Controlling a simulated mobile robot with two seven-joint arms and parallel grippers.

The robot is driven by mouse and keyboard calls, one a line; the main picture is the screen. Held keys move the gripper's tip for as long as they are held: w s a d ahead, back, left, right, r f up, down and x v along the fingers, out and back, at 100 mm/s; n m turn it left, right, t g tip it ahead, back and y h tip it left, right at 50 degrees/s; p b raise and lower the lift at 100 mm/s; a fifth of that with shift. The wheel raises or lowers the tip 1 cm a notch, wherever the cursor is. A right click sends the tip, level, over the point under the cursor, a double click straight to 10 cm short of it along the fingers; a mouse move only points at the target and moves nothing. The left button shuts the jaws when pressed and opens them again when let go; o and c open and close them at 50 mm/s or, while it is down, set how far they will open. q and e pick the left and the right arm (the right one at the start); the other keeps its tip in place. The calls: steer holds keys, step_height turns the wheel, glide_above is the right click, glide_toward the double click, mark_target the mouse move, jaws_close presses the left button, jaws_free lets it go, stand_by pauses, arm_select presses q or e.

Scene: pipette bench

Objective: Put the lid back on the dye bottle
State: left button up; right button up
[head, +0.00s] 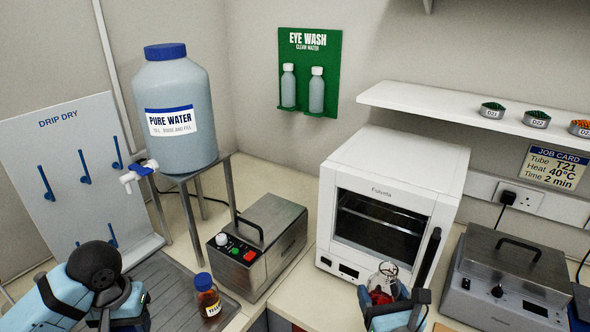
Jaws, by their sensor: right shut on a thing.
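My right gripper (384,284) is low in front of the white oven, well to the right of this bottle. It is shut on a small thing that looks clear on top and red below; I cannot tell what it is. My left arm comes in at the lower left, beside the tray, and its fingers do not show.
A metal box with a handle (259,245) stands behind the bottle. A water tank (176,90) on a stand and a drip-dry board (60,160) are at the left. The oven (395,175) and a grey device (510,275) stand at the right.

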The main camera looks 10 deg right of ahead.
steer(key=w+a+n+g+y, duration=0.1)
steer(key=w+a+n+y, duration=0.1)
steer(key=a+y, duration=0.2)
steer(key=w+a+r+n+g+y, duration=0.1)
steer(key=w+a+n+y, duration=0.2)
steer(key=a, duration=0.5)
steer(key=w+a+n+g+y, duration=0.2)
steer(key=a+n+y, duration=0.1)
steer(key=a, duration=0.3)
steer(key=shift+w+r+y, duration=0.15)
steer(key=shift+w+y, duration=0.2)
steer(key=shift+y, duration=0.45)
arm_select(q)
steer(key=shift+w, duration=0.1)
steer(key=w+d+r+m, duration=0.2)
steer(key=d+r, duration=0.4)
steer(key=d, duration=0.4)
steer(key=w+d+r+m, duration=0.3)
steer(key=d+r+m, duration=0.2)
steer(key=d, duration=0.5)
steer(key=w+d+r+m, duration=0.2)
steer(key=d+r+m, duration=0.2)
steer(key=d, duration=0.7)
step_height(320, 180, up, 3)
steer(key=shift+w+f, duration=0.15)
steer(key=shift+w, duration=0.15)
steer(key=shift+f, duration=2)
steer(key=shift+f, duration=0.1)
